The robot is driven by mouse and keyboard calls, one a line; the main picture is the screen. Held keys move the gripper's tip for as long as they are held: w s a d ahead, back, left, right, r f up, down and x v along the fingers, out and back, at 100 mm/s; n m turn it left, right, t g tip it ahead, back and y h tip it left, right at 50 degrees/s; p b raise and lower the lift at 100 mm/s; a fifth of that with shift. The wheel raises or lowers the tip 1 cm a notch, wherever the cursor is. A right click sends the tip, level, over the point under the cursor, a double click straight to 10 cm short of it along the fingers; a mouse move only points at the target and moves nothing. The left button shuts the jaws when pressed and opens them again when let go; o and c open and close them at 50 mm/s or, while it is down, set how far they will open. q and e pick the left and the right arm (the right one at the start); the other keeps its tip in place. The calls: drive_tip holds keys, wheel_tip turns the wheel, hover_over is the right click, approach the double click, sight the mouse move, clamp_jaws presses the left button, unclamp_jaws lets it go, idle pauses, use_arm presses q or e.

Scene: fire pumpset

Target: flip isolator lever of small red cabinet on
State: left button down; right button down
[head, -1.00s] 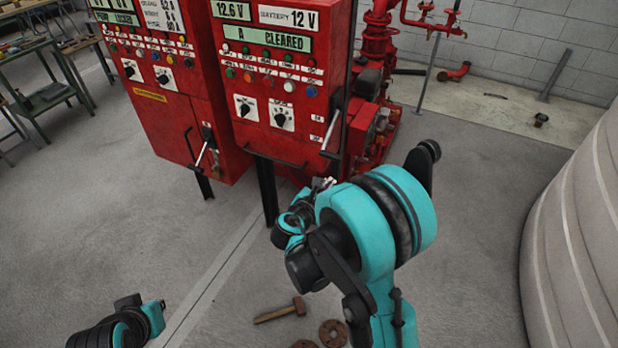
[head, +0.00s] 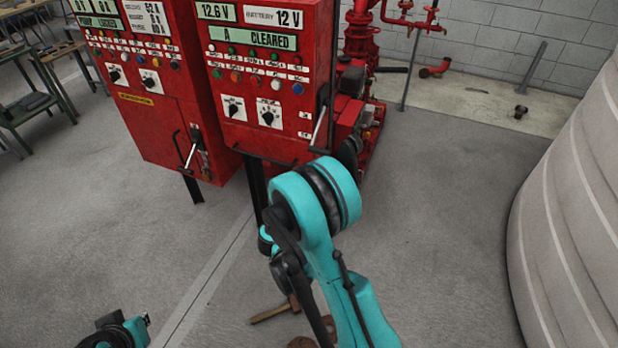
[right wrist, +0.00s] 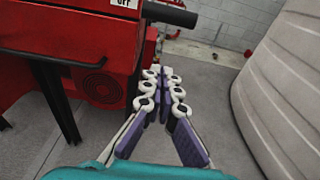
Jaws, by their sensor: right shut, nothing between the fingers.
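The small red cabinet (head: 262,110) stands right of the larger one in the head view. Its isolator lever (head: 318,126) is on the right edge of its front, slanting down. In the right wrist view, the lever's black grip (right wrist: 170,13) sticks out to the right at the top, beside an OFF label (right wrist: 123,3). My right gripper (right wrist: 165,75) is shut and empty, with the grip beyond its fingertips and apart from them in the picture. In the head view my right arm hides this gripper. Only part of my left arm shows at the bottom left.
The larger red cabinet (head: 150,90) has its own lever (head: 190,152). Red pump pipework (head: 362,35) stands behind the small cabinet. A big ribbed pale tank (head: 570,220) is at the right. A hammer (head: 270,314) lies on the floor.

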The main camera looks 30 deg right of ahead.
drive_tip(key=b+x, duration=0.2)
drive_tip(key=x, duration=0.6)
drive_tip(key=r, duration=0.2)
drive_tip(key=s+a+r, duration=0.1)
drive_tip(key=r, duration=0.1)
drive_tip(key=shift+a, duration=0.1)
drive_tip(key=shift+r, duration=0.1)
